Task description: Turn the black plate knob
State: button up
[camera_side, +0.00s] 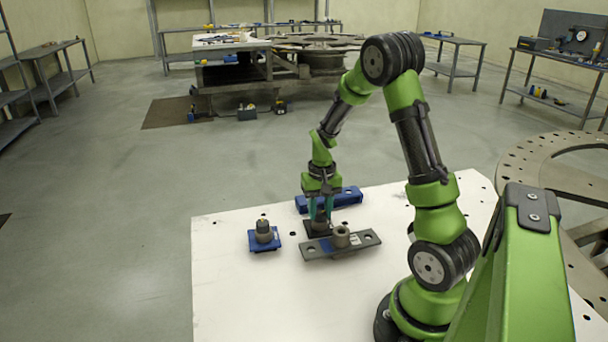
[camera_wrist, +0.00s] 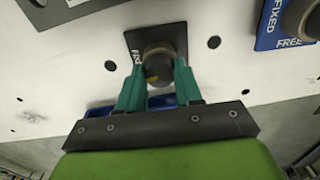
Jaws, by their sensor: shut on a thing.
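The black plate (camera_side: 310,232) lies on the white table (camera_side: 235,300), partly hidden by my gripper in the side view. In the wrist view the black plate (camera_wrist: 172,32) carries a dark round knob (camera_wrist: 157,62) with a yellowish mark. White lettering shows on the plate's left edge, partly cut off from reading. My gripper (camera_side: 320,216) points down over this plate. In the wrist view my gripper (camera_wrist: 155,78) has its two teal fingers on either side of the knob, shut on it.
A blue plate with a grey knob (camera_side: 264,233) stands to the left; its lettering reads FIXED and FREE in the wrist view (camera_wrist: 270,35). A grey bar with a round boss (camera_side: 342,238) lies close in front, and a blue block (camera_side: 345,197) lies behind. The table's left front is clear.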

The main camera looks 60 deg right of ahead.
aim_at(321, 212)
jog(key=shift+m, duration=0.5)
dwell(0.4)
jog(key=o, duration=1.1)
jog(key=shift+c, duration=0.2)
jog(key=shift+r, duration=0.15)
notch_tip(321, 212, up, 17)
jog(key=shift+f, duration=0.2)
jog(key=shift+d, duration=0.1)
